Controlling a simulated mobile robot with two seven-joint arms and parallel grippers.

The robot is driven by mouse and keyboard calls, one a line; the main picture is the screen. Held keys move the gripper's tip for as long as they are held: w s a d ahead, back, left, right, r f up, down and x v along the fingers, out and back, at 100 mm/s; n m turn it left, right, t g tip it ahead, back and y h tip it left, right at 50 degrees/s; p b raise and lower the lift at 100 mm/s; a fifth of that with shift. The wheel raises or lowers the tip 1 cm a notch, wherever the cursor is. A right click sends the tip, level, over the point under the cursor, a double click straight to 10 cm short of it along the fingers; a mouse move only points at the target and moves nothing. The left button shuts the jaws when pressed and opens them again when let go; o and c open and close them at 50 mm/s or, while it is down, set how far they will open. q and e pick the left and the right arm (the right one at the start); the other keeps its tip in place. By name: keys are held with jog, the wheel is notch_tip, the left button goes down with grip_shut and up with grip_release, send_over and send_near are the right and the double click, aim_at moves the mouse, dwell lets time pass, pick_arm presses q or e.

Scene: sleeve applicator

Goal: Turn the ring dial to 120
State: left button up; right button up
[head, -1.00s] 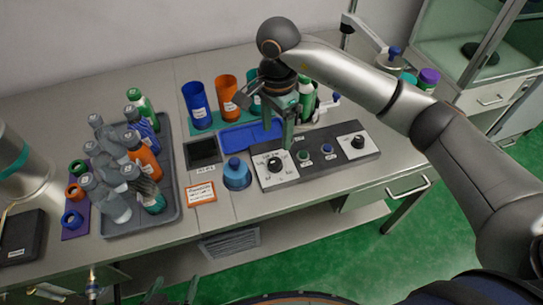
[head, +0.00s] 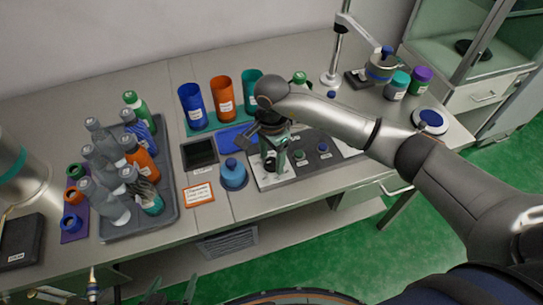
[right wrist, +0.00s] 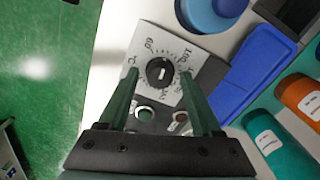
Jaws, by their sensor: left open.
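The dial is a black knob (right wrist: 160,71) on a white plate with numbers around it; 60 and 0 are readable, other marks are partly hidden or unclear. A light mark shows on the knob. In the head view the dial (head: 270,165) is largely covered by my right gripper. My right gripper (right wrist: 160,78) is open, its two green fingers on either side of the knob in the right wrist view. I cannot tell whether they touch it. My left gripper (head: 173,290) is open and empty at the bottom edge of the head view, away from the bench.
The grey panel (head: 296,168) carries small buttons (head: 323,150) right of the dial. A blue round-topped container (head: 233,174) stands close at its left. Blue (head: 194,106) and orange (head: 222,97) cups stand behind. A tray of bottles (head: 165,212) is at left.

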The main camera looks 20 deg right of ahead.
grip_shut()
dwell(0.3)
dwell(0.3)
jog(key=m+b, duration=0.1)
jog(key=m, duration=0.2)
jog(key=shift+m, duration=0.4)
jog(key=m+b, duration=0.1)
jog(key=m, duration=0.2)
jog(key=shift+m+b, duration=0.3)
jog(key=shift+m, duration=0.1)
jog(key=m, duration=0.3)
jog(key=shift+b, duration=0.35)
jog(key=shift+m+b, duration=0.3)
jog(key=shift+m, duration=1.9)
